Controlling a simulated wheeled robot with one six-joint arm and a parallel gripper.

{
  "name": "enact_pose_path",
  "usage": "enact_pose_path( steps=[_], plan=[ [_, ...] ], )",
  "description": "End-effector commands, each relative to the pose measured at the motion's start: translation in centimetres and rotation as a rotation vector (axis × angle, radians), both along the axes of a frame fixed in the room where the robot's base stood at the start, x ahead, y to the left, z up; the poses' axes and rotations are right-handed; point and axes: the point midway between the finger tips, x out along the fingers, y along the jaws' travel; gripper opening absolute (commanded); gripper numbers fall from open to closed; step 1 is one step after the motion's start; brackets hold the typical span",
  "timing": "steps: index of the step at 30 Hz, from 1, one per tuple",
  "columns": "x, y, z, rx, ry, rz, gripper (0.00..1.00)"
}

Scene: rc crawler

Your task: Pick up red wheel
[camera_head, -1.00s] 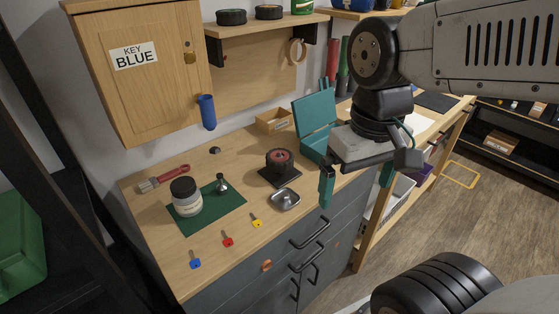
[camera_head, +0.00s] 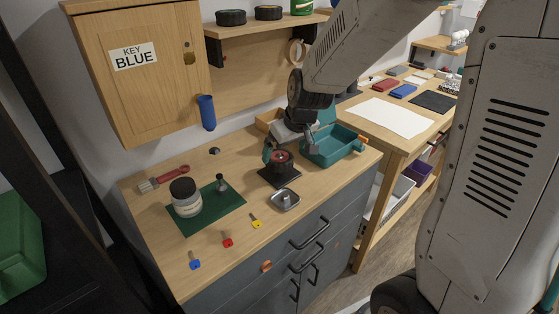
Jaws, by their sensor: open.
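The red wheel (camera_head: 281,165), a black tyre with a red hub, rests on a dark square pad (camera_head: 268,179) on the wooden workbench. My gripper (camera_head: 287,152) is open and points down at the wheel from above and behind. One teal finger shows at the wheel's left side; the other is on the right, partly lost against the teal box. I cannot tell whether either finger touches the wheel.
The open teal box (camera_head: 335,150) stands close to the right of the wheel. A metal dish (camera_head: 285,200) lies in front. A white jar (camera_head: 186,198) stands on a green mat (camera_head: 232,208) to the left. Several coloured keys lie near the front edge.

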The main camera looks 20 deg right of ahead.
Motion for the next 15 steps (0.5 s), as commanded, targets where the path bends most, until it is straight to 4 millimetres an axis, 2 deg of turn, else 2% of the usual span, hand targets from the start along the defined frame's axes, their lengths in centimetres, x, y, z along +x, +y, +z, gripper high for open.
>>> enact_pose_path(
  steps=[12, 15],
  plan=[
    [2.5, 0.0, -4.7, 0.002, 0.003, -0.001, 1.00],
    [2.7, 0.1, -5.2, 0.002, 0.001, 0.000, 1.00]
  ],
)
